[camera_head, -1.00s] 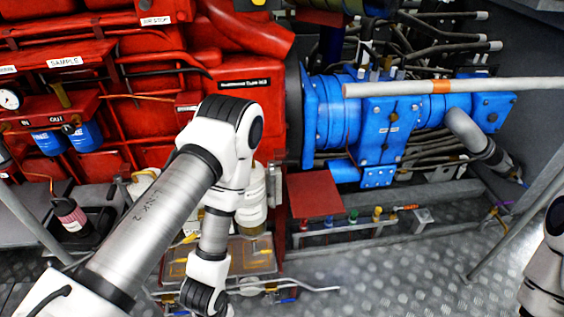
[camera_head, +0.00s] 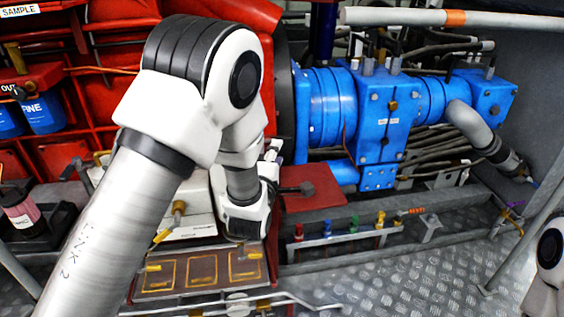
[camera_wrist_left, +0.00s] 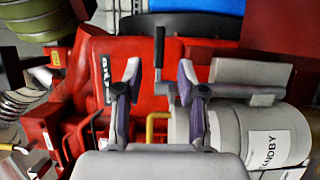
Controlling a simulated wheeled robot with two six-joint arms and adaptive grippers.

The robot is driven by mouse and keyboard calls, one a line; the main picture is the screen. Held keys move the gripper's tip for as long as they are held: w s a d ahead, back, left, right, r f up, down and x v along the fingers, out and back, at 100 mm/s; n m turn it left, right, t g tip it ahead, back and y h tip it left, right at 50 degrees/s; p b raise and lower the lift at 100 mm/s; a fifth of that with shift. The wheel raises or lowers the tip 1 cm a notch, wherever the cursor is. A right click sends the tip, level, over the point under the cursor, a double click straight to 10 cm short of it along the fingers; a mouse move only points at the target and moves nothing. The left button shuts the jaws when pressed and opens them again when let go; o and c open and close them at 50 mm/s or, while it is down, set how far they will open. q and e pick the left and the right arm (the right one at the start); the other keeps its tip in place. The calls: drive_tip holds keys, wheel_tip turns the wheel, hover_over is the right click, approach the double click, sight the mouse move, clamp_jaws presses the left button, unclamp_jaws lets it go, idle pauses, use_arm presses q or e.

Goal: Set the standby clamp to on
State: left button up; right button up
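In the left wrist view my left gripper (camera_wrist_left: 158,76) is open, its two fingers apart. A lever with a dark upright handle (camera_wrist_left: 159,46) shows between the fingers, with a grey metal clamp body (camera_wrist_left: 185,92) at its foot. I cannot tell whether the fingers touch it. A grey-white cylinder (camera_wrist_left: 270,122) beside it, at lower right, carries a STANDBY label (camera_wrist_left: 272,150). In the head view my left wrist (camera_head: 245,205) hangs beside a red plate (camera_head: 318,190); the fingertips are not clear there, and the clamp is mostly hidden. My right gripper is out of view.
A blue pump (camera_head: 375,115) stands at the back right. A rail with small coloured valves (camera_head: 350,232) runs in front of the red plate. A brown panel with yellow handles (camera_head: 200,272) lies below my left wrist. The metal floor (camera_head: 400,285) is open at lower right.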

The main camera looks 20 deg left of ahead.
sight(282, 137)
use_arm(q)
drive_tip(key=w, duration=0.2)
drive_tip(key=w+a, duration=0.1)
drive_tip(key=w, duration=0.4)
drive_tip(key=shift+w+a+r, duration=0.1)
drive_tip(key=shift+w+a, duration=0.05)
drive_tip(key=shift+w, duration=0.1)
clamp_jaws()
